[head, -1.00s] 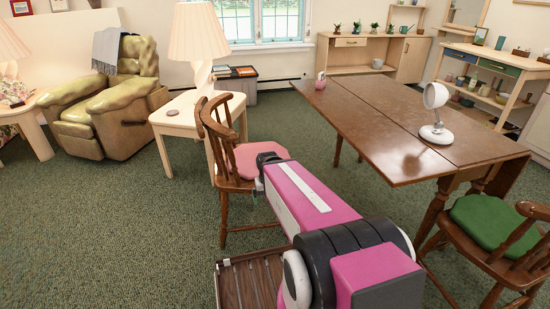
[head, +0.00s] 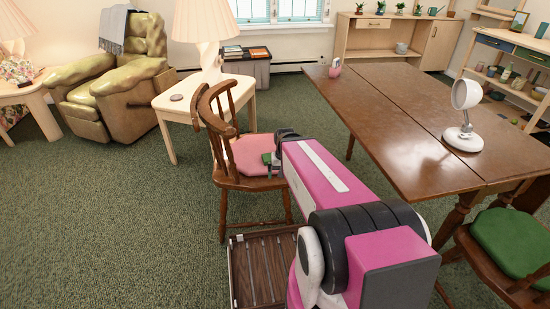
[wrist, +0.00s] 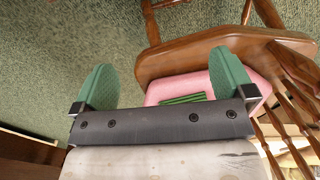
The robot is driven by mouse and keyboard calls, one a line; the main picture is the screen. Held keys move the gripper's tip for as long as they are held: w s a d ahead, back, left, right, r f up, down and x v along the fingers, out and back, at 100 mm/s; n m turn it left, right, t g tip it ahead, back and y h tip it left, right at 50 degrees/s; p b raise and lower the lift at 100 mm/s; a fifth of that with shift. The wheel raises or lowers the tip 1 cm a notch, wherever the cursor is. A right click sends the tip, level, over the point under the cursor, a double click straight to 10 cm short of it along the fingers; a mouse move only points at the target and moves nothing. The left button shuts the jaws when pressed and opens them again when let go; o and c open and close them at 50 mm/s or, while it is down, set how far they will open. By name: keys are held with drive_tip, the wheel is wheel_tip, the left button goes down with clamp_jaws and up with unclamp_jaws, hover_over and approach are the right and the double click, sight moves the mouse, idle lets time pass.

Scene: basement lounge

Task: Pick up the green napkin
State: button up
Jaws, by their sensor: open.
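A green striped napkin (wrist: 183,99) lies on the pink cushion (wrist: 165,88) of a wooden chair in the wrist view, partly hidden behind my gripper's base. In the head view the cushion (head: 248,155) is on the chair (head: 232,182) left of the table. My gripper (wrist: 163,62) is open and empty, its two green fingers wide apart. The right finger overlaps the cushion and chair in the picture; the left one is over the carpet. The napkin shows nearer the right finger. In the head view my gripper is mostly hidden behind my arm; a green finger (head: 267,158) shows over the cushion.
The wooden table (head: 400,115) stands right of my arm, with a white fan-like object (head: 464,120) on it. The chair's curved back (head: 220,110) rises beside the cushion. A side table (head: 165,105) with a lamp stands behind. The green carpet at left (head: 110,220) is clear.

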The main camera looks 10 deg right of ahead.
drive_tip(key=w+m, duration=0.3)
drive_tip(key=w, duration=0.1)
drive_tip(key=w+d+r+m+y, duration=0.1)
drive_tip(key=w+m, duration=0.2)
drive_tip(key=w+d+m+y, duration=0.1)
drive_tip(key=w+m, duration=0.1)
drive_tip(key=w, duration=0.2)
drive_tip(key=shift+w+r+m, duration=0.15)
drive_tip(key=shift+w+m, duration=0.15)
drive_tip(key=shift+m, duration=0.1)
drive_tip(key=w+d+r+m+y, duration=0.2)
drive_tip(key=w+d+r+m, duration=0.1)
drive_tip(key=w+m, duration=0.45)
drive_tip(key=shift+n, duration=0.25)
drive_tip(key=x, duration=0.5)
drive_tip(key=shift+w+a+f, duration=0.1)
drive_tip(key=shift+a+f, duration=0.05)
drive_tip(key=shift+a, duration=0.05)
drive_tip(key=shift+a+x, duration=0.2)
drive_tip(key=shift+x, duration=2.55)
drive_tip(key=shift+w, duration=0.15)
drive_tip(key=c, duration=0.9)
